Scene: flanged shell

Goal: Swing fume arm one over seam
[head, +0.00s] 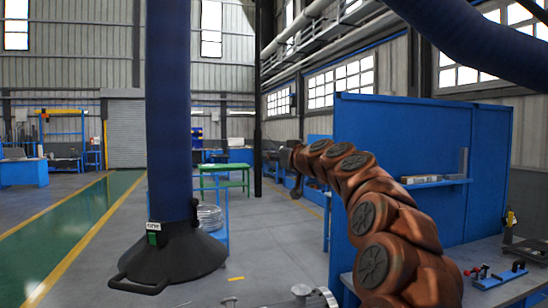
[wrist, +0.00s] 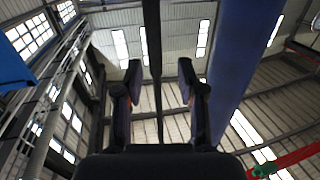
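Fume arm one (head: 170,110) is a thick dark blue hose hanging down left of centre in the head view. Its black flared hood (head: 172,258) carries a small label that seems to read ONE, a green tag and a black loop handle (head: 138,287) at the lower left. A blue hose (wrist: 243,60) also runs down the right of the wrist view. My gripper (wrist: 158,78) is open, with nothing between its fingers. In the head view my gripper is small and dark at the far end of my copper arm, right of the hood and apart from it. No seam is clearly visible.
Another dark blue hose (head: 470,40) crosses the upper right. A blue partition (head: 400,120) with a shelf stands behind my arm, and a workbench (head: 515,285) with tools lies at lower right. A green-topped table (head: 222,168) stands behind the hood. Floor is open at left.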

